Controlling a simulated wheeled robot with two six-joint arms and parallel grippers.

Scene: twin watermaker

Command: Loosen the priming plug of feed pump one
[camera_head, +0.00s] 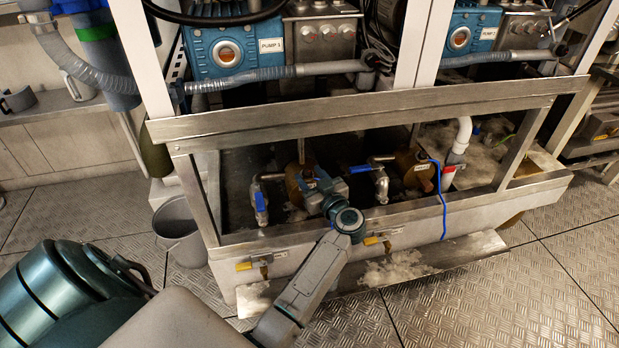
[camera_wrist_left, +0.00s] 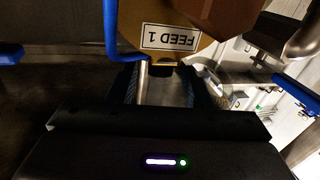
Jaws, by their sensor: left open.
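Feed pump one is a brass-brown body; in the head view it shows in the lower bay (camera_head: 293,184), partly hidden by my left gripper. In the left wrist view its body (camera_wrist_left: 215,15) fills the top, with an upside-down FEED 1 label (camera_wrist_left: 170,38). My left gripper (camera_head: 318,190) reaches over the frame's front rail to the pump. In the wrist view its open dark fingers (camera_wrist_left: 165,88) stand just below the label, apart from each other. A small dark and yellowish part (camera_wrist_left: 163,64) shows at the pump's lower edge between them; I cannot tell whether it is the priming plug. My right gripper is not in view.
A second brown pump (camera_head: 415,170) stands to the right. Blue-handled valves (camera_head: 261,201) and pipes flank the pumps. A grey bucket (camera_head: 178,228) stands at the left.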

